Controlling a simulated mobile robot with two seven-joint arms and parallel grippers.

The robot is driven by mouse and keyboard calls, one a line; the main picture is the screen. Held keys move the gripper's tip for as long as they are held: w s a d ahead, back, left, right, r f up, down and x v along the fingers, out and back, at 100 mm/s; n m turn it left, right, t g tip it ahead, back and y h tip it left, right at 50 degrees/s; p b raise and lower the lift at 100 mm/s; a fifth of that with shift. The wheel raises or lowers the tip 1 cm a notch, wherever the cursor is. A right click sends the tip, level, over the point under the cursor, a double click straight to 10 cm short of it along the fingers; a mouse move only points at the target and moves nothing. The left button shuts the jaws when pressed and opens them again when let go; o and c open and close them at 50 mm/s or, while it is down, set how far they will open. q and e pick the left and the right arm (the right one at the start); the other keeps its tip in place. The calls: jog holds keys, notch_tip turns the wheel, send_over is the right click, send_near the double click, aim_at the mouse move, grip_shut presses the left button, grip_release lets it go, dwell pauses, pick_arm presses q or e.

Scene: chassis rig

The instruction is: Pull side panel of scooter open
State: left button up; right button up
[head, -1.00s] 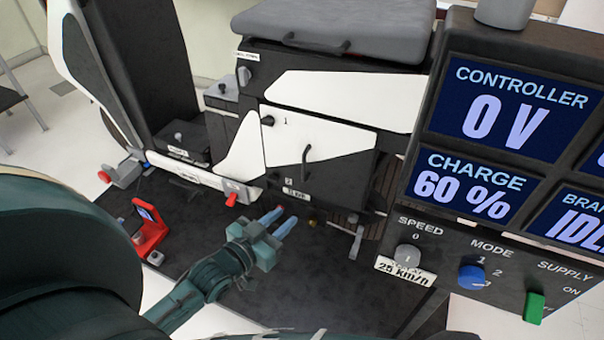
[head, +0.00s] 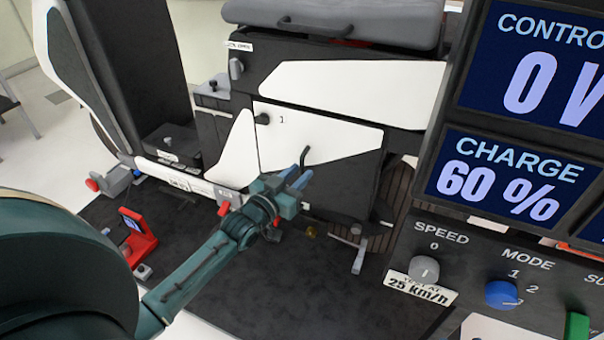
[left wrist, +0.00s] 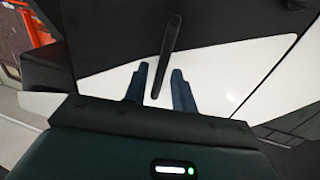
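The scooter's side panel (head: 330,140), black with a white inlay, looks closed below the seat in the head view. A dark upright bar handle (head: 306,156) stands on it. A black knob (head: 262,118) marked 1 sits at its upper left. My left gripper (head: 299,179) is at the handle's lower end, its blue fingers apart. In the left wrist view the handle (left wrist: 169,47) runs between the two open fingertips (left wrist: 159,77), with the white of the panel (left wrist: 215,70) behind. I cannot tell whether the fingers touch the handle. My right gripper is not in view.
A control console (head: 500,250) with screens and knobs fills the right side. The grey seat (head: 340,14) is above the panel. A red bracket (head: 138,240) stands on the dark mat (head: 310,290) at left. The mat in front of the scooter is mostly clear.

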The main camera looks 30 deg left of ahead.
pick_arm(q)
jog(key=shift+w+d, duration=0.15)
jog(key=shift+w, duration=0.95)
jog(key=shift+c, duration=0.6)
grip_shut()
